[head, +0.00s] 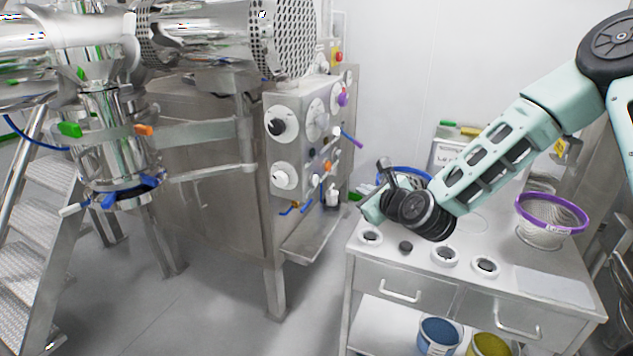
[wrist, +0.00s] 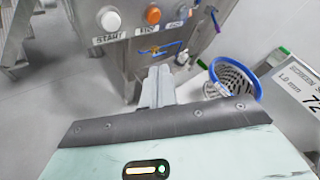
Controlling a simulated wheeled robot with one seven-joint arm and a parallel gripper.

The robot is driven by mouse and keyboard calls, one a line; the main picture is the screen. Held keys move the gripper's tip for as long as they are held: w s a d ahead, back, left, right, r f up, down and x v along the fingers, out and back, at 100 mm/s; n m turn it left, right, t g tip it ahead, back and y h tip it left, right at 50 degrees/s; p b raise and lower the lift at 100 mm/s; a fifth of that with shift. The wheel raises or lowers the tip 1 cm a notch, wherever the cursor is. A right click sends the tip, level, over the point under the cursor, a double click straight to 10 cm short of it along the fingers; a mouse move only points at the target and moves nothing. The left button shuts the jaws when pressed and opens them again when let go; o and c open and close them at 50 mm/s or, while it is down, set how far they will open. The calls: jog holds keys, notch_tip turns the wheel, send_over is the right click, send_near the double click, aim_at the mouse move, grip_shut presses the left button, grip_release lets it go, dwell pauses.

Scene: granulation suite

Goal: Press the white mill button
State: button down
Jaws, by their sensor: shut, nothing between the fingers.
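The white mill button (wrist: 110,20) is at the top left of the wrist view, with a START label under it. In the head view a white round button (head: 281,178) shows low on the left of the steel mill's panel. My gripper (wrist: 158,72) is shut and empty. It points towards the panel, apart from it, below and right of the white button in the wrist view. In the head view my arm reaches in from the right, and its fingers are hard to make out above the cart.
An orange button (wrist: 153,14) sits right of the white one. A blue-handled valve (wrist: 160,48) juts out below them. A blue-rimmed basket (wrist: 235,78) is close to the right of my fingers. The steel cart (head: 375,262) holds a purple-rimmed sieve (head: 552,213) and small round parts.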

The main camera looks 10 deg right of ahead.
aim_at(315, 180)
jog(key=w+a, duration=0.5)
jog(key=a, duration=0.2)
dwell(0.3)
jog(key=shift+a, duration=0.1)
dwell(1.8)
jog(key=shift+w+a+b, duration=0.25)
jog(key=shift+w+b, duration=0.05)
jog(key=shift+b, duration=0.05)
